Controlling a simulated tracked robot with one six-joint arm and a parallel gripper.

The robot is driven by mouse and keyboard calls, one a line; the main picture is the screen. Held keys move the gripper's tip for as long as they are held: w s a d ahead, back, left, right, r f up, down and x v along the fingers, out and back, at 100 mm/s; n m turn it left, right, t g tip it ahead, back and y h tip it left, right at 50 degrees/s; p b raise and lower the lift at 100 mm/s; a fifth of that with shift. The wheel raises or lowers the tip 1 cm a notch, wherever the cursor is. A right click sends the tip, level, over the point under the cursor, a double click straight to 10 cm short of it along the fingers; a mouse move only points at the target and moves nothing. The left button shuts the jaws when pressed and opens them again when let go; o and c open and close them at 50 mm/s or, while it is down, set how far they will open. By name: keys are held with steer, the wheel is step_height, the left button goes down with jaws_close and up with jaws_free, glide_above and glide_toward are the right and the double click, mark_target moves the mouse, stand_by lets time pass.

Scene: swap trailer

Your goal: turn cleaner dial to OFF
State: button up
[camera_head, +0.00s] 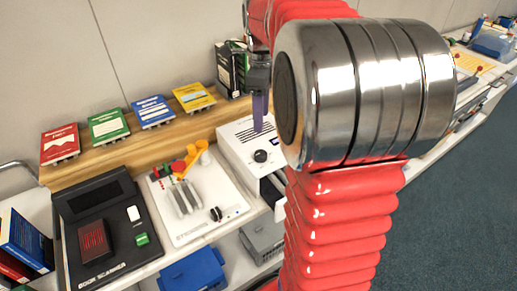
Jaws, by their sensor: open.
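A white box with vent slots (240,138) stands on the counter in the middle of the picture. It carries a round black dial (260,156) on its light upper face; its marks are too small to read. My gripper (259,120) points down above the box, on the far side of the dial and apart from it as far as I can see. It is open and holds nothing visible. My red and metal arm covers the right side of the box.
Left of the box lies a white board (210,218) with orange and grey tools. A black book scanner (105,235) stands further left. Several coloured books (108,124) line the wooden ledge (120,155). A black box (230,70) stands behind my gripper. Bare floor (450,200) shows at right.

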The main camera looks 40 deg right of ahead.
mark_target(260, 153)
step_height(260, 153, down, 14)
steer(key=shift+r, duration=0.1)
stand_by(0.7)
steer(key=shift+c, duration=0.6)
steer(key=shift+a, duration=0.1)
steer(key=c, duration=0.9)
